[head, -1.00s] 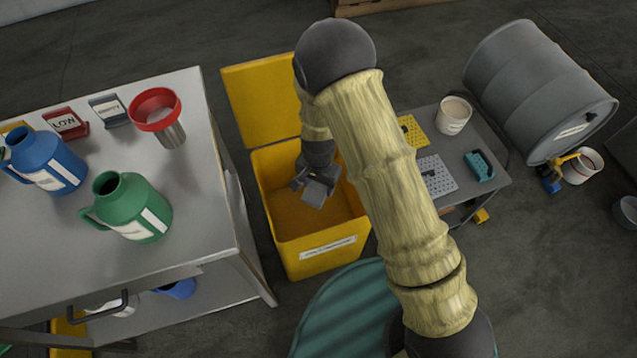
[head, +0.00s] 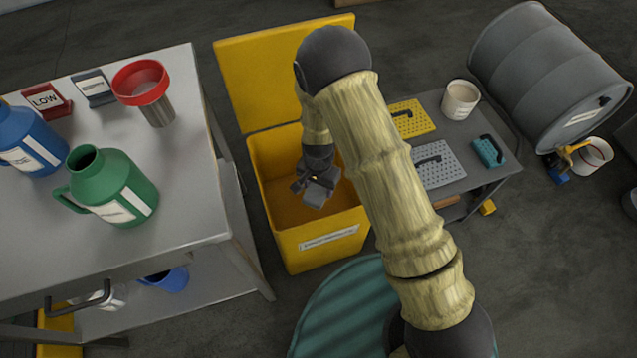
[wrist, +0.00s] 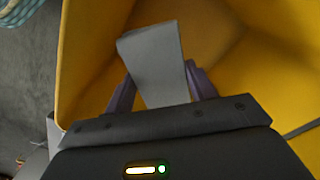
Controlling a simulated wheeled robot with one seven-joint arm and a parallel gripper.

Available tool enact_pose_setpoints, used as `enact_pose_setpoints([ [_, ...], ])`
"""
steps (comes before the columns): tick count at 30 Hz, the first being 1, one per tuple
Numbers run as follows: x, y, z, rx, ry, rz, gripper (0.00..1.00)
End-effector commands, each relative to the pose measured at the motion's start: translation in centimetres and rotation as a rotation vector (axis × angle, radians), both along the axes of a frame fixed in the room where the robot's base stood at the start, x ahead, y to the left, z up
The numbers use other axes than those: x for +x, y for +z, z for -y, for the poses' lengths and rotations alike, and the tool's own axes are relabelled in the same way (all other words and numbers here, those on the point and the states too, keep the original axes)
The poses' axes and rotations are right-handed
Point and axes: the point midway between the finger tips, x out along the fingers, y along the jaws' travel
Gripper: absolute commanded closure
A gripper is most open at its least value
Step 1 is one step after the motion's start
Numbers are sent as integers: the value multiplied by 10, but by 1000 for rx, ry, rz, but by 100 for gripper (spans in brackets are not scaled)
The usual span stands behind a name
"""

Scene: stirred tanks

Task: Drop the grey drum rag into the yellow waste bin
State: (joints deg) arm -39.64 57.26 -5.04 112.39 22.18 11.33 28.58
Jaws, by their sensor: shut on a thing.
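The yellow waste bin (head: 290,252) stands on the floor with its lid (head: 262,75) swung open behind it. My gripper (head: 316,186) is over the bin's open mouth, pointing down. It is shut on the grey drum rag (head: 318,194), a folded grey piece. In the wrist view the rag (wrist: 155,60) sticks out between the two fingers of my gripper (wrist: 160,92), with the yellow bin walls (wrist: 85,55) around it. The bin floor below the rag looks empty where it shows. Part of the bin's right side is hidden behind my arm.
A grey bench (head: 205,165) with a green jug (head: 112,187), a blue jug (head: 28,140) and a red-rimmed funnel (head: 141,82) stands left. A low table (head: 470,165) and a grey drum (head: 545,80) are at right. The bin's rim surrounds my gripper.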

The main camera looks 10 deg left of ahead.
Motion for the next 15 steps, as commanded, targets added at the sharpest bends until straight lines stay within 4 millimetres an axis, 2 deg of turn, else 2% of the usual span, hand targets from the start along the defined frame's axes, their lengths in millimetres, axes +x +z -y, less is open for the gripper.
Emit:
enact_pose_setpoints([
  [3, 0, -8, 0, 0, 0, 0, 69],
  [13, 0, -8, 0, 1, 0, 1, 69],
  [14, 0, -8, 0, 1, 0, 1, 41],
  [15, 0, -8, 0, 1, 0, 1, 33],
])
